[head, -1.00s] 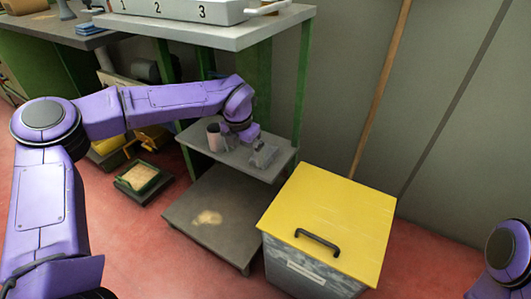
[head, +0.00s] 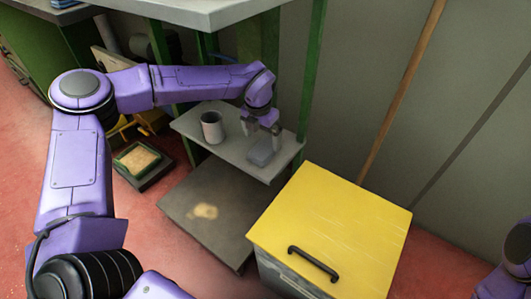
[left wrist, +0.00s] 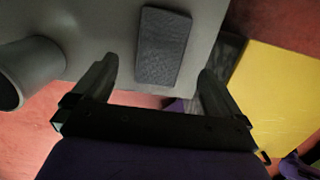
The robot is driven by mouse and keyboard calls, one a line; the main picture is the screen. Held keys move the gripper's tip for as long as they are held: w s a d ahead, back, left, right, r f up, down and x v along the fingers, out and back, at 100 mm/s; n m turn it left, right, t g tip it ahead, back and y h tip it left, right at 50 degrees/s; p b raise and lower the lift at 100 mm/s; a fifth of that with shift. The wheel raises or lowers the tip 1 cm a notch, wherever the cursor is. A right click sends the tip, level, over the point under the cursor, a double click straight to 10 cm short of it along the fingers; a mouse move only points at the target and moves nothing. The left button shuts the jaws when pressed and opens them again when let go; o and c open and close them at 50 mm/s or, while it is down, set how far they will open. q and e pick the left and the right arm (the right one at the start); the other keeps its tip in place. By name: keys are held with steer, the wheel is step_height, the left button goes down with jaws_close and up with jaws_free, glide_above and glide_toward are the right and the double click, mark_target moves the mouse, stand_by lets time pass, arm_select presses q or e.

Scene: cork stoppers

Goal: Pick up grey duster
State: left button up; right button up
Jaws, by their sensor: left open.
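The grey duster (head: 261,152) lies on the small grey middle shelf (head: 190,124), near its right end. In the left wrist view the duster (left wrist: 163,46) is a dark grey rectangular block, ahead of and between my open fingers. My left gripper (head: 263,130) is above the shelf, close to the duster, with its fingers pointing down. In the left wrist view the left gripper (left wrist: 160,80) is open with nothing between its fingertips, apart from the duster. Of my right arm only a purple part shows at the right edge of the head view; its gripper is out of view.
A grey cup (head: 212,128) stands on the shelf left of the duster. A yellow-lidded bin (head: 335,225) with a black handle stands at the right. A lower board (head: 205,225) bears a pale patch. The upper tabletop (head: 215,12) overhangs behind. A wooden pole (head: 400,90) leans on the wall.

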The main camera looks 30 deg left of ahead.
mark_target(264, 148)
arm_select(q)
steer(key=f, duration=0.1)
steer(key=f+b, duration=0.1)
steer(key=f, duration=0.1)
steer(key=f+b, duration=0.1)
steer(key=shift+w+f, duration=0.3)
steer(key=shift+f, duration=0.05)
steer(key=shift+w+d+f, duration=0.1)
steer(key=shift+f, duration=0.05)
steer(key=shift+c, duration=0.7)
steer(key=c, duration=1)
steer(key=shift+o, duration=0.2)
steer(key=r+p, duration=0.1)
steer(key=r, duration=0.2)
steer(key=r+p, duration=0.1)
steer(key=shift+s+r+p, duration=0.3)
steer(key=shift+r+p, duration=0.05)
steer(key=shift+r, duration=0.05)
steer(key=s+d+r+p, duration=0.1)
steer(key=s+r+p, duration=0.1)
steer(key=s+r, duration=0.2)
steer(key=s+d+r+p, duration=0.1)
steer(key=s+r, duration=0.3)
steer(key=s, duration=0.5)
steer(key=shift+s+r+p, duration=0.2)
steer(key=shift+r+p, duration=0.05)
steer(key=shift+p, duration=0.55)
